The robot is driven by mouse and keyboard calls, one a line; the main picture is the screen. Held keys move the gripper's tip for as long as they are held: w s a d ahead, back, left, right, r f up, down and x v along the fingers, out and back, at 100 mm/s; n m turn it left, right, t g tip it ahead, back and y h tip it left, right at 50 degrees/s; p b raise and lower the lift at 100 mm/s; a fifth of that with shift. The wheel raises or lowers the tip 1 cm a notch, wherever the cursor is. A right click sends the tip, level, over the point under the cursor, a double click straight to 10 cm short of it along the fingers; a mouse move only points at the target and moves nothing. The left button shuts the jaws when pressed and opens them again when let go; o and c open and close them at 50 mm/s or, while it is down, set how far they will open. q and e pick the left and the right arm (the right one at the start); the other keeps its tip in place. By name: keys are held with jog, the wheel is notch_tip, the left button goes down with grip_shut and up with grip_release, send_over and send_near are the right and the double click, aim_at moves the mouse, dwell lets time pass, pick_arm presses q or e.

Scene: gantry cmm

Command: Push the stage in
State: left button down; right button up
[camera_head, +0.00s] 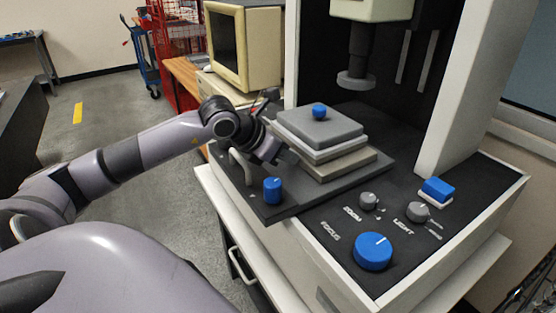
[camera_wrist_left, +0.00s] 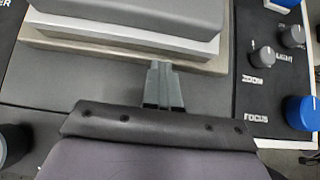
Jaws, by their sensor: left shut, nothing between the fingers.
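My left gripper (camera_head: 289,157) is shut and empty at the stack's left front side. In the left wrist view its fingertips (camera_wrist_left: 161,68) meet the edge of the beige lower plate (camera_wrist_left: 110,56); I cannot tell if they touch it. My right gripper is out of view.
The measuring machine's column and lens (camera_head: 357,77) stand above and behind the stage. A large blue focus knob (camera_head: 373,251), grey zoom (camera_head: 368,201) and light knobs (camera_head: 418,212) and a blue button (camera_head: 437,189) lie to the right. A beige monitor (camera_head: 243,45) stands behind my arm.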

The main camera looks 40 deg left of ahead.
pick_arm(q)
jog(key=shift+w+d, duration=0.15)
jog(key=shift+w, duration=0.6)
jog(key=w+d, duration=0.1)
jog(key=w, duration=0.2)
jog(key=w+d, duration=0.1)
jog(key=w, duration=0.2)
jog(key=w+d, duration=0.1)
jog(key=w, duration=0.2)
jog(key=shift+w, duration=0.3)
jog(key=shift+s+r, duration=0.1)
